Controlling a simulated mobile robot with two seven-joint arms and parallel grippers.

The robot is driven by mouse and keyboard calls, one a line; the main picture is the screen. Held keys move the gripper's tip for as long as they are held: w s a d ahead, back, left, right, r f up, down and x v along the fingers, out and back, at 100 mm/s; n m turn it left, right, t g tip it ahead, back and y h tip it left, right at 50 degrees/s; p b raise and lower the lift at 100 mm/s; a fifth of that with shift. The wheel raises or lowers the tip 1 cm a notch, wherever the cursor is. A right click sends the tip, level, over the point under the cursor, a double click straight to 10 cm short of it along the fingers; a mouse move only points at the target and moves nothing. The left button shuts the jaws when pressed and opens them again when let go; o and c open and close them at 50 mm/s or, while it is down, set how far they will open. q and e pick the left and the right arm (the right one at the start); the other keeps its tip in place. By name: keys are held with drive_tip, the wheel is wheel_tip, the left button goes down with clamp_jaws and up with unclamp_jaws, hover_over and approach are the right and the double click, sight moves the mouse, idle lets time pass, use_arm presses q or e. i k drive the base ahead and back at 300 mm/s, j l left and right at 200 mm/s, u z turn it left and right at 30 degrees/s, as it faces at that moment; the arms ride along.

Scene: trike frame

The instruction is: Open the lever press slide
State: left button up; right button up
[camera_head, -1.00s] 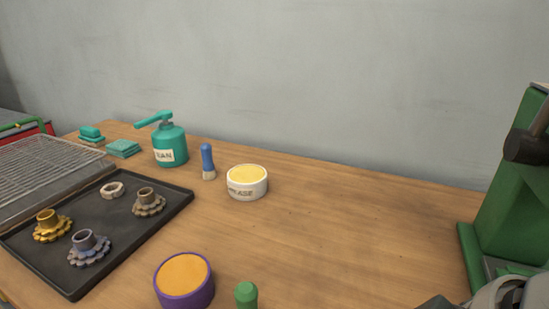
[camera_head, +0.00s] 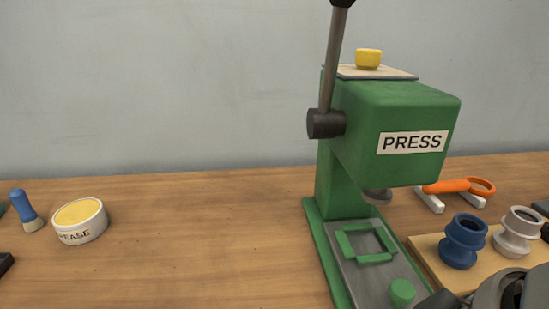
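The green lever press (camera_head: 385,135), labelled PRESS, stands upright on the table right of centre. Its lever (camera_head: 334,60) rises from a dark hub on its left side and runs out of the top. On its base, under the ram (camera_head: 377,195), lies a grey plate with a raised green frame (camera_head: 366,244), and a green knob (camera_head: 402,292) stands near its front end. Part of my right arm (camera_head: 510,292) shows at the bottom right; its fingers cannot be made out, and it appears apart from the knob. My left gripper is out of view.
A grease tin (camera_head: 80,222) and blue brush (camera_head: 26,210) stand left. The table between is clear.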

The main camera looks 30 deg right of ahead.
sight(375, 273)
drive_tip(key=z, duration=1.55)
drive_tip(key=i+j+z, duration=0.1)
drive_tip(key=j+z, duration=0.25)
drive_tip(key=j, duration=0.15)
drive_tip(key=j+z, duration=0.3)
drive_tip(key=j, duration=0.2)
drive_tip(key=i, duration=0.05)
